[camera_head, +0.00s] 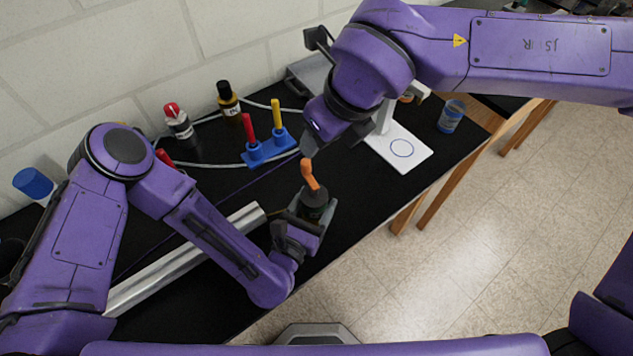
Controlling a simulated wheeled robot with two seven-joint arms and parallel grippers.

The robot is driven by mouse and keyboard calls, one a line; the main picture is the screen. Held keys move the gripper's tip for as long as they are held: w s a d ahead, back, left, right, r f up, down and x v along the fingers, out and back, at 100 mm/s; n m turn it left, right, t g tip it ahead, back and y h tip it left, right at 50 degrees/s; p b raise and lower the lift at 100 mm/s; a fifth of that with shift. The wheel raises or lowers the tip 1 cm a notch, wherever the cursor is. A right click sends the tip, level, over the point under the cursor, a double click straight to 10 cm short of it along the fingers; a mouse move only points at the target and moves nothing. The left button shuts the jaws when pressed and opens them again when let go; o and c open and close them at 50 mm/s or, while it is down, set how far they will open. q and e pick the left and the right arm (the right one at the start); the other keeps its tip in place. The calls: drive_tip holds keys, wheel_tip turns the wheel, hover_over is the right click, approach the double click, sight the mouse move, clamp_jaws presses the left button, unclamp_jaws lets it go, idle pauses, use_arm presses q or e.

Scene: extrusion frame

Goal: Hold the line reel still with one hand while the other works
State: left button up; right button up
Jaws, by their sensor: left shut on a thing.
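The line reel (313,203) is a dark, squat body with an orange part (309,172) sticking up from its top. It sits on the black bench near the front edge. My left gripper (306,222) is at the reel's near side and shut on it, partly hiding it. My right gripper (309,148) points down from above, just over the orange part. Its fingers are mostly hidden by its own wrist, so I cannot tell their opening or whether they touch the orange part.
A shiny metal bar (170,270) lies left of the reel, partly behind my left arm. A blue holder (268,148) with red and yellow handles, bottles (229,100) and a cable stand behind.

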use_arm(q)
drive_tip(key=o, duration=1.2)
drive_tip(key=v, duration=1.1)
drive_tip(key=shift+f, duration=0.1)
drive_tip(key=shift+s+a, duration=0.25)
drive_tip(key=shift+s, duration=0.2)
